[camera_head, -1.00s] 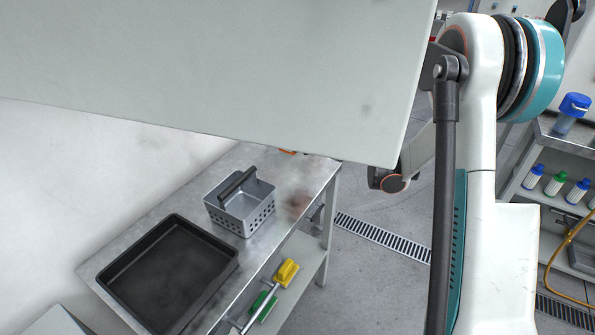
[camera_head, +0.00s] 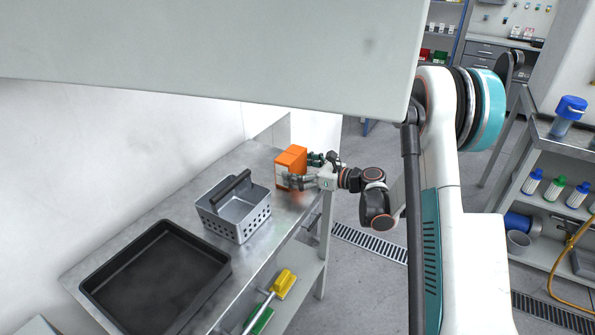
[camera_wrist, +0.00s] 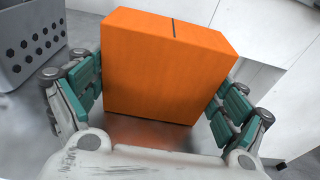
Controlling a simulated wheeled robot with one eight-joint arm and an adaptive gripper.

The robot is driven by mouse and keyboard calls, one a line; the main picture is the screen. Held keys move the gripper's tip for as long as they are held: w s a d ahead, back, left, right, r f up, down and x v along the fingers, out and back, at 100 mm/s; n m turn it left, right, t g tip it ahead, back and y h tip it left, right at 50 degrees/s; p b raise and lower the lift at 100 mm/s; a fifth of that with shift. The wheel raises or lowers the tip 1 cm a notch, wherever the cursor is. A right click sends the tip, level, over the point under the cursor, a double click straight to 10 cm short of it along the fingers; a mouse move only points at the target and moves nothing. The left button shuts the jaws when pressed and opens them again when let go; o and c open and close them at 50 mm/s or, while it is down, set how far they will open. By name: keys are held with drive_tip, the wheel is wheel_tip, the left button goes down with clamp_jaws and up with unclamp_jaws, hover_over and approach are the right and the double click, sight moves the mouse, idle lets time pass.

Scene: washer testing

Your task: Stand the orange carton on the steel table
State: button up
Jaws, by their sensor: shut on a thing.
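The orange carton (camera_head: 290,168) is upright at the far right end of the steel table (camera_head: 258,160), beyond the grey basket. My gripper (camera_head: 308,172) reaches in from the right with its fingers on either side of the carton. In the wrist view the carton (camera_wrist: 165,68) fills the space between the green-padded fingers, and my gripper (camera_wrist: 160,100) is shut on it. The carton's underside is close to the tabletop; I cannot tell whether it touches.
A grey perforated basket (camera_head: 232,222) with a dark handle stands beside the carton, also in the wrist view (camera_wrist: 30,45). A black tray (camera_head: 155,275) lies nearer on the table. A yellow brush (camera_head: 284,283) is on the lower shelf. A large pale panel (camera_head: 220,50) overhangs the view.

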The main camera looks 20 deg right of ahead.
drive_tip(key=o, duration=0.9)
drive_tip(key=shift+s+d+r, duration=0.1)
drive_tip(key=shift+s+d, duration=0.1)
drive_tip(key=shift+d, duration=0.05)
drive_tip(key=p+v, duration=0.4)
drive_tip(key=v, duration=0.7)
drive_tip(key=shift+s+d, duration=0.1)
drive_tip(key=shift+s, duration=0.05)
